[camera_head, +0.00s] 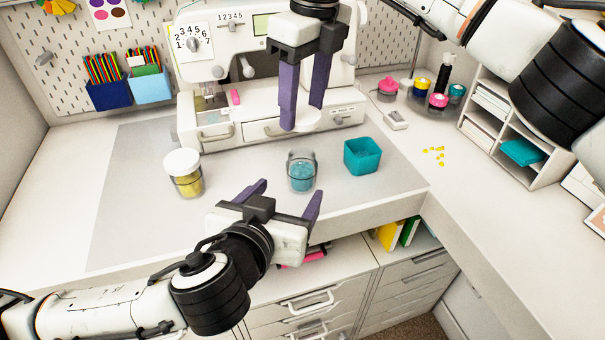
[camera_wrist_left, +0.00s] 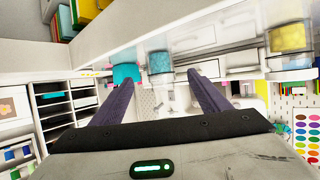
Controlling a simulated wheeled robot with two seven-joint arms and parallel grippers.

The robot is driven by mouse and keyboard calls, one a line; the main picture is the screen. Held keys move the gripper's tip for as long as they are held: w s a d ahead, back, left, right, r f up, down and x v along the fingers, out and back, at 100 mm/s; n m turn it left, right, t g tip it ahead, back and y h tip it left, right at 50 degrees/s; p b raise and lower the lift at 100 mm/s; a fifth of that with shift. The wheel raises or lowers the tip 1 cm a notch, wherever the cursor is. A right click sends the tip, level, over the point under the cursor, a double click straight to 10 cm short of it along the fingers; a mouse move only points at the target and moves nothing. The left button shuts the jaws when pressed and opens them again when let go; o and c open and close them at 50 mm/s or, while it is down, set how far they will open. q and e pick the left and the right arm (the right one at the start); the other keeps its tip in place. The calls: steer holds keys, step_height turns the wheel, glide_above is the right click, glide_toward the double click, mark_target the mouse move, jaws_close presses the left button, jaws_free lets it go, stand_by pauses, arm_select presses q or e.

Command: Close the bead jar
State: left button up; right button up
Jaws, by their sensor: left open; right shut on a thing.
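The glass jar (camera_head: 302,172) with teal beads stands on the desk's grey mat, its top open. It also shows in the left wrist view (camera_wrist_left: 160,63). My right gripper (camera_head: 302,117) points down behind and above the jar, shut on a white round lid (camera_head: 311,122), partly hidden by the fingers. My left gripper (camera_head: 291,188) is open and empty at the desk's front edge, its fingers spread toward the teal-bead jar without visible contact. A second jar (camera_head: 187,184) with yellow beads and a white lid on top stands to the left; it also shows in the left wrist view (camera_wrist_left: 289,38).
A teal square box (camera_head: 362,156) stands right of the teal-bead jar. A white sewing machine (camera_head: 225,65) stands behind. Yellow beads (camera_head: 434,154) lie loose on the right. Small pots and a shelf unit (camera_head: 515,130) are farther right.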

mark_target(299, 179)
arm_select(q)
steer(key=x, duration=1.1)
steer(key=shift+a, duration=0.1)
steer(key=c, duration=1.6)
arm_select(e)
steer(key=shift+f, duration=2.55)
